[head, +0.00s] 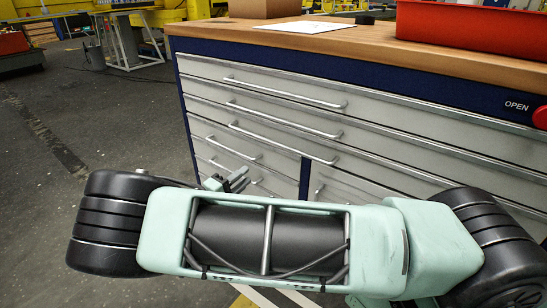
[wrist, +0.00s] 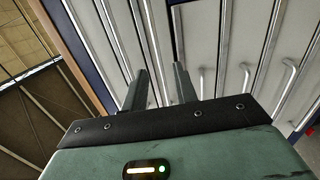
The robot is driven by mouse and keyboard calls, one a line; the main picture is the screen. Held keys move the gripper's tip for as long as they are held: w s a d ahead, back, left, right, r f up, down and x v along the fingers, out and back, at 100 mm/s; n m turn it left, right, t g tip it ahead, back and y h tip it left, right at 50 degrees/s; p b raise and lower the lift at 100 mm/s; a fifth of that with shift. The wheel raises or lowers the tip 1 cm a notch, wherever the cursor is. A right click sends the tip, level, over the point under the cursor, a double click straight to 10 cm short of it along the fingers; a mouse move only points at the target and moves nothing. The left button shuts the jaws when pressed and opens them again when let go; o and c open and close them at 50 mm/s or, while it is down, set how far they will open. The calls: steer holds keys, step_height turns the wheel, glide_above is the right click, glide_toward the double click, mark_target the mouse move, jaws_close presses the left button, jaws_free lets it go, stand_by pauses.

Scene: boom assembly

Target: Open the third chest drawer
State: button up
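The chest (head: 240,54) is dark blue with light grey drawer fronts, seen at an angle in the head view. Its wide drawers have long bar handles; the third handle from the top (head: 283,143) is on a front that looks closed. My gripper (head: 238,180) is in front of the lower left drawers, lower and further left than the third handle. In the wrist view my gripper (wrist: 160,85) has its two dark fingers apart, with nothing between them. Bar handles (wrist: 285,88) show to the right of the fingers there; I cannot tell which drawer each belongs to.
My arm crosses the foreground and hides the lower chest. Smaller drawers with short handles (head: 233,148) lie below. A red bin (head: 470,28), a cardboard box (head: 264,8) and a white sheet (head: 304,27) lie on the wooden top.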

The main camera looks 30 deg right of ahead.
mark_target(273, 143)
steer(key=shift+t, duration=0.7)
steer(key=x, duration=0.5)
steer(key=b+x, duration=0.1)
steer(key=x, duration=0.5)
steer(key=w+x, duration=0.1)
steer(key=x, duration=0.5)
steer(key=shift+a+r+b, duration=0.1)
steer(key=shift+a+b, duration=0.1)
steer(key=shift+b, duration=0.2)
jaws_close()
